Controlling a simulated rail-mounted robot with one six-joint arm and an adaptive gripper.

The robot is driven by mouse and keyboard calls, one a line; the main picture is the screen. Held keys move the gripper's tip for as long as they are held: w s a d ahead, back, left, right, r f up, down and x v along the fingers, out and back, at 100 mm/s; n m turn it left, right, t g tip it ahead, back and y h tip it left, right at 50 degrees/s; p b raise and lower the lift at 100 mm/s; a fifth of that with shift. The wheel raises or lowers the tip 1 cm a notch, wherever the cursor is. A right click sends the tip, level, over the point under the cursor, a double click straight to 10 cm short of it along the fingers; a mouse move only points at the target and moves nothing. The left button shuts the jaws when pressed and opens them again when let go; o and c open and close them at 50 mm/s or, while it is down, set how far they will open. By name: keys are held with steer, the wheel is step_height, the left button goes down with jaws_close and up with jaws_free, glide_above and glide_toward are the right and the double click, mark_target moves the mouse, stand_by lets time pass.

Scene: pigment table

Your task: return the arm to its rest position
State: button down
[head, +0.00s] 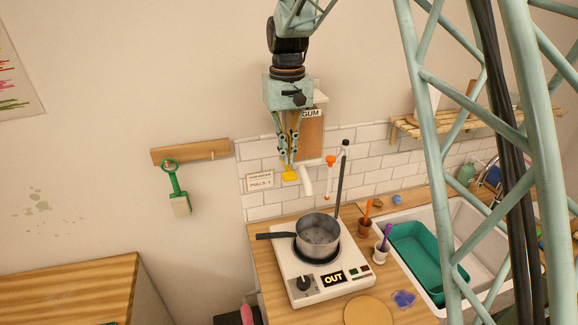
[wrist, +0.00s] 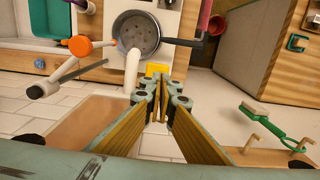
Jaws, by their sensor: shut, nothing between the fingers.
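My gripper (head: 288,172) hangs fingers down in front of the tiled wall, above and behind the hot plate. In the wrist view its fingers (wrist: 157,105) meet at the tips, shut with nothing held. A small yellow piece shows at the fingertips in both views; I cannot tell whether it is a part of the fingers or lies behind them. The GUM dispenser (head: 309,135) is on the wall right behind my gripper, with a white spout (head: 306,182) just right of the fingertips.
A grey pot (head: 318,230) stands on the white hot plate (head: 298,283), whose display reads OUT. A lever with an orange knob (head: 330,161) and a dark upright rod (head: 341,175) are close to the right. A green brush (head: 175,183) hangs at left.

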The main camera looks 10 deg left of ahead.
steer(key=s+d+r+m+t+b, duration=0.1)
steer(key=s+d+r+b, duration=0.3)
steer(key=s+d, duration=0.65)
steer(key=s+d+r+m+t+b, duration=0.1)
steer(key=s+d+r+b, duration=0.35)
steer(key=s+d, duration=0.6)
steer(key=s+d+f+m+b, duration=0.1)
steer(key=s+d+f+b, duration=0.2)
steer(key=s, duration=0.6)
steer(key=s+d+f+m+t+b, duration=0.1)
steer(key=s+d+f+b, duration=0.2)
steer(key=s, duration=0.6)
steer(key=s+d+f+t+b, duration=0.1)
steer(key=s+d+f+b, duration=0.2)
steer(key=s, duration=0.6)
step_height(320, 180, down, 2)
steer(key=shift+d+f+m, duration=0.1)
steer(key=shift+d+m, duration=0.3)
steer(key=shift+d, duration=0.6)
